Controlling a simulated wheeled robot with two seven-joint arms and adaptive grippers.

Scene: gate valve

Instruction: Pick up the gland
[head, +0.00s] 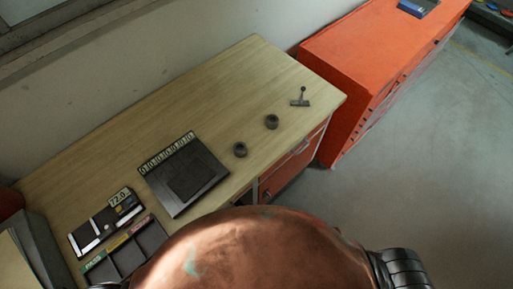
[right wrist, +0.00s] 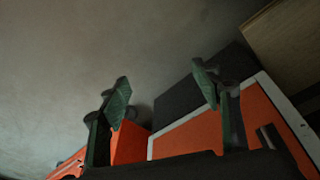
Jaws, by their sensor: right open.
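Two small dark grey ring-shaped parts stand apart on the wooden table in the head view: a nearer ring (head: 240,149) and a farther ring (head: 271,121). A small dark part with a flat base and an upright ball-topped stem (head: 300,98) stands near the table's right end. I cannot tell for certain which of these is the gland. My right gripper (right wrist: 163,95) shows in the right wrist view, open, with nothing between its two green-padded fingers. No loose valve part can be made out in that view. My left gripper is not in view.
The wooden table (head: 215,105) has a black tray (head: 184,175) with a number strip, a labelled black holder (head: 106,223) and a compartment bin (head: 128,256). An orange cabinet (head: 365,60) stands beyond the right end. The tabletop behind the rings is clear.

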